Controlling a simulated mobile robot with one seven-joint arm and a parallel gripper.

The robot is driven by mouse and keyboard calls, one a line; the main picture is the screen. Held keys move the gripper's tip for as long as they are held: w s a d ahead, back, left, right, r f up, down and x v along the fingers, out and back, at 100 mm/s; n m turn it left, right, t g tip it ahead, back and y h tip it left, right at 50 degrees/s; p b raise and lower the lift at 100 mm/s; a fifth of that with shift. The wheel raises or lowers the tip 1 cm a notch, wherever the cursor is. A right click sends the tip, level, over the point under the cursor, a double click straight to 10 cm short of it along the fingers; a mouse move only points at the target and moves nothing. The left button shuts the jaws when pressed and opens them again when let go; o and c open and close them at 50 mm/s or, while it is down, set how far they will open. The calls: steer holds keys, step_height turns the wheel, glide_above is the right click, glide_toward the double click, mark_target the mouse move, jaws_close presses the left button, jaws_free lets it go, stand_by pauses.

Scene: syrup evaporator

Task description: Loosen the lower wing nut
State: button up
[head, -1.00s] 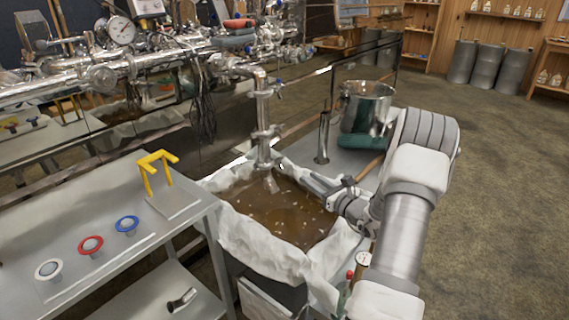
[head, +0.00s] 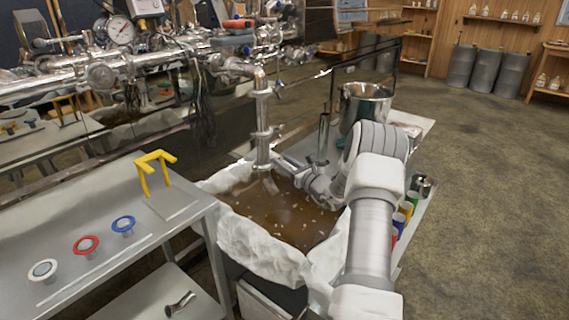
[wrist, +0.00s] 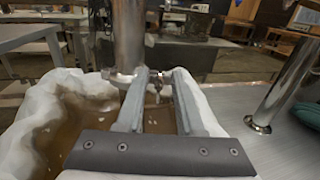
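The vertical steel pipe (head: 263,110) comes down from the pipework over the cloth-lined vat. In the wrist view the pipe (wrist: 128,35) ends in a clamp flange (wrist: 122,76) at the left of the fingers. A small wing nut (wrist: 158,86) on this lower clamp shows between my fingertips, with gaps on both sides. My gripper (wrist: 162,73) is open, its two grey fingers reaching forward above the vat. In the head view my gripper (head: 283,166) is just right of the pipe's lower end, partly hidden by my own arm.
The vat's white cloth rim (head: 245,235) surrounds brown liquid below. A metal tube (wrist: 290,88) stands on the bench at right; a steel pot (head: 366,103) stands behind it. A side table (head: 100,210) with coloured ring gaskets and a yellow stand is at left.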

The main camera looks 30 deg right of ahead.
steer(key=shift+c, duration=0.3)
jaws_close()
steer(key=shift+a+f+n+b, duration=0.1)
steer(key=shift+a+n+b, duration=0.05)
steer(key=shift+n+b, duration=0.7)
steer(key=shift+a+n+b, duration=0.1)
steer(key=shift+n+b, duration=0.65)
steer(key=shift+b, duration=0.2)
steer(key=shift+s, duration=0.1)
steer(key=shift+o, duration=0.3)
jaws_free()
